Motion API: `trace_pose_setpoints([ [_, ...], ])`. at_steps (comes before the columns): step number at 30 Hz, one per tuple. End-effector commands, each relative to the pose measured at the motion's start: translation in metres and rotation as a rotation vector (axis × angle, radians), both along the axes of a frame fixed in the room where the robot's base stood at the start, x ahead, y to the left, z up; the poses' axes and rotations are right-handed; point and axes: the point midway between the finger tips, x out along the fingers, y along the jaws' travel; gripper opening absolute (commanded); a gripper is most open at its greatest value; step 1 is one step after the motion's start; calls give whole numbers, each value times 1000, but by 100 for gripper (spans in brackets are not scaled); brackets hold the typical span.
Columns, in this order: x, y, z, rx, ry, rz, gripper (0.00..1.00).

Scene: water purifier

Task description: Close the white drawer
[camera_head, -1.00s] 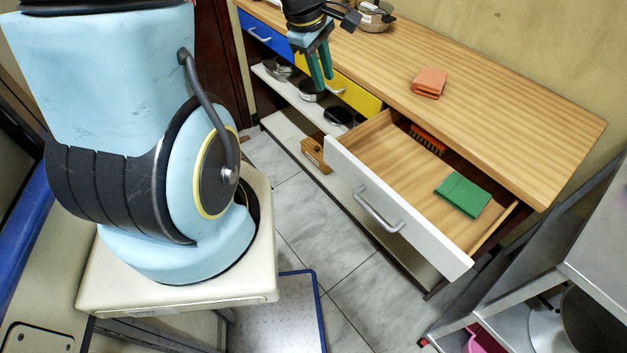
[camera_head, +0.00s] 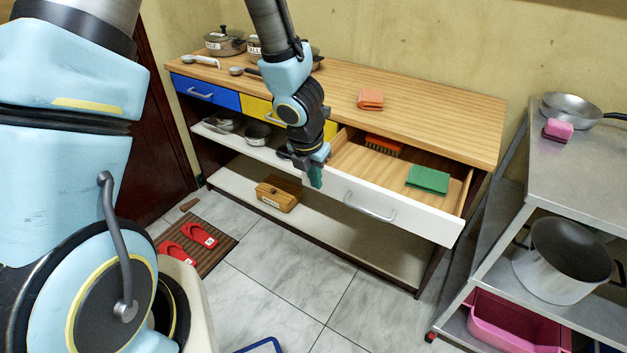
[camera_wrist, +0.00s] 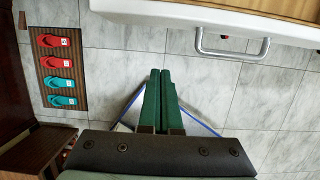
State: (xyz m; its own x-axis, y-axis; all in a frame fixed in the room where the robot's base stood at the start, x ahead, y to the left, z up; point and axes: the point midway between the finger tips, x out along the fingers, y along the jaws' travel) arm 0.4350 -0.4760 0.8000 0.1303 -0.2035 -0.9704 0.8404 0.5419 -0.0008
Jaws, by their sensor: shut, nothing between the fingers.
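The white drawer (camera_head: 388,208) is pulled out on the right side of the wooden counter. Its grey bar handle (camera_head: 369,207) is on the front panel, and the handle also shows at the top of the wrist view (camera_wrist: 232,45). A green item (camera_head: 428,179) and an orange brush (camera_head: 384,145) lie inside the drawer. My gripper (camera_head: 316,179) is shut and empty, pointing down by the left end of the drawer front. In the wrist view its green fingers (camera_wrist: 158,98) are together over the floor, apart from the handle.
The blue drawer (camera_head: 205,92) and yellow drawer (camera_head: 262,108) look shut. A wooden box (camera_head: 279,194) sits on the low shelf. A metal rack (camera_head: 575,180) with pots stands close on the right. Red slippers (camera_head: 187,243) lie on a mat at left. Floor before the drawer is clear.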

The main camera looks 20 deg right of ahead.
Motion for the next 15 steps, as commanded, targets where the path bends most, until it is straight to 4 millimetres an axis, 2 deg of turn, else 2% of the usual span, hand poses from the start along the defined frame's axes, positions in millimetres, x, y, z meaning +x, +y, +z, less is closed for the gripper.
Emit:
trace_pose_setpoints([
  [1,1,-2,-17,1,1,0,0],
  [10,8,-12,-62,0,0,0,0],
  [12,12,-18,-53,-1,-1,-2,0],
  [15,17,-27,-52,-1,0,-3,0],
])
